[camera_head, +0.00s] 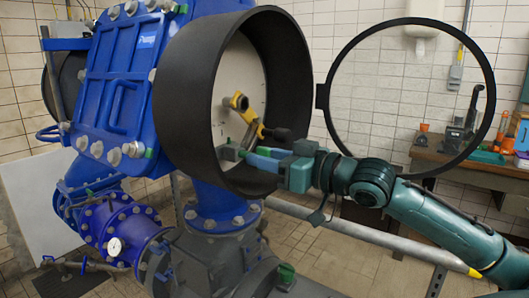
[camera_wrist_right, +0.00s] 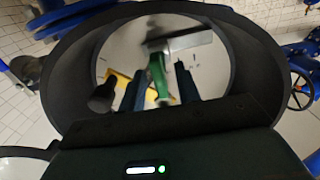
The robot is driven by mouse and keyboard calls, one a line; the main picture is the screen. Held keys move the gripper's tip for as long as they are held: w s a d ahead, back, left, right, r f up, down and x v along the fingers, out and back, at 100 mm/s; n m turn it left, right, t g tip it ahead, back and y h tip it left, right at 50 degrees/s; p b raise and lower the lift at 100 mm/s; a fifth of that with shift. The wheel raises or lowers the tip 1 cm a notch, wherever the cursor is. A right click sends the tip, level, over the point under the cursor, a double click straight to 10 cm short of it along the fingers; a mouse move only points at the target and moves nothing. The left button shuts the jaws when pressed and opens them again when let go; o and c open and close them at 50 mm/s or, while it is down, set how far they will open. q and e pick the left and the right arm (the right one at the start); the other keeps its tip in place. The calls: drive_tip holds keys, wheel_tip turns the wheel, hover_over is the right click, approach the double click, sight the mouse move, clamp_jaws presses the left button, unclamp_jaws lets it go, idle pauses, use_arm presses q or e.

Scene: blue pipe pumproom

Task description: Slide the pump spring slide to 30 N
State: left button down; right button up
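The open black round housing (camera_head: 180,100) on the blue pump holds a pale dial plate and a yellow lever (camera_head: 248,115) with a dark knob. A green piece on a grey block (camera_head: 230,153), seemingly the spring slide, sits low inside. My right gripper (camera_head: 252,157) reaches into the housing at this piece. In the right wrist view, its dark blue fingers (camera_wrist_right: 160,88) stand apart, one each side of the green piece (camera_wrist_right: 157,75), with gaps visible. The grey block (camera_wrist_right: 180,41) shows beyond the fingertips. I cannot read any scale. My left gripper is not in view.
The housing's round glass cover with a black rim (camera_head: 323,95) stands swung open at the right. The housing wall (camera_wrist_right: 240,70) surrounds my right gripper closely. A grey pipe (camera_head: 340,228) runs below the arm. A workbench (camera_head: 455,158) with tools stands at the back right.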

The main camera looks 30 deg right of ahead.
drive_tip(key=shift+w+a, duration=0.15)
drive_tip(key=shift+w, duration=0.15)
drive_tip(key=shift+c, duration=0.2)
clamp_jaws()
idle(0.4)
